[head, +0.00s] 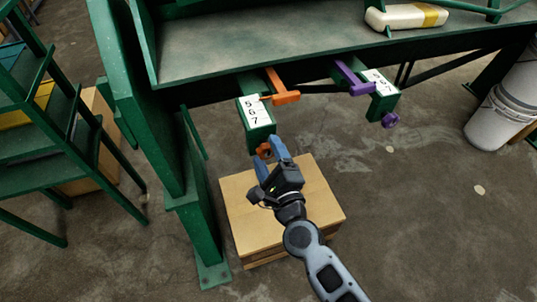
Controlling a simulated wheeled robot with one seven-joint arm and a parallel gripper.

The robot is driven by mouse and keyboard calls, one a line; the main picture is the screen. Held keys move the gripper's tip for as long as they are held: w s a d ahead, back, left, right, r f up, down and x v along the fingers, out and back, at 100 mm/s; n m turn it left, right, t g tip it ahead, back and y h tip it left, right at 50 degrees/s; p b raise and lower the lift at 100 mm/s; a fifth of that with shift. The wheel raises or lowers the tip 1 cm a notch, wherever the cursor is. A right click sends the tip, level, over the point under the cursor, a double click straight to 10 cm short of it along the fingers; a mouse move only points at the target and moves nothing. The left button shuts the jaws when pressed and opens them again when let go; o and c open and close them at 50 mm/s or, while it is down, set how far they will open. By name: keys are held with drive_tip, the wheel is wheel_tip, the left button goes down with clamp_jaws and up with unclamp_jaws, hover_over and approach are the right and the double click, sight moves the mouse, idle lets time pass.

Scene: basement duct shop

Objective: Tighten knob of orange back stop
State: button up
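The orange back stop (284,98) is a T-shaped piece sticking out from under the bench edge, on a green bar with a white scale label (256,112) reading 5, 6, 7. Its orange knob (264,151) shows at the bar's lower front end, partly covered. My gripper (268,153) has its two blue fingers spread around this knob, one on the left and one on the right. Whether they touch or press on it is too small to tell.
A purple back stop (354,78) with a purple knob (390,120) stands to the right. A wooden box (318,205) is on the floor below my gripper. A green leg (198,220) rises close left. White buckets (496,118) stand at right; floor between is clear.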

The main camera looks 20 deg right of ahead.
drive_tip(key=shift+o, duration=0.2)
drive_tip(key=s+b, duration=0.1)
drive_tip(key=s, duration=0.6)
drive_tip(key=shift+s, duration=0.4)
drive_tip(key=s+d+r+n+g, duration=0.1)
drive_tip(key=s+r+n, duration=0.3)
drive_tip(key=s+n, duration=0.4)
drive_tip(key=s+d+r+n+g, duration=0.1)
drive_tip(key=s+d+r+n, duration=0.3)
drive_tip(key=s+n, duration=0.4)
drive_tip(key=s+d+r+n+g, duration=0.1)
drive_tip(key=s+d+r+n, duration=0.2)
drive_tip(key=s+n, duration=0.5)
drive_tip(key=f+v, duration=0.1)
drive_tip(key=v, duration=0.5)
drive_tip(key=shift+s+r, duration=0.15)
drive_tip(key=shift+s, duration=0.35)
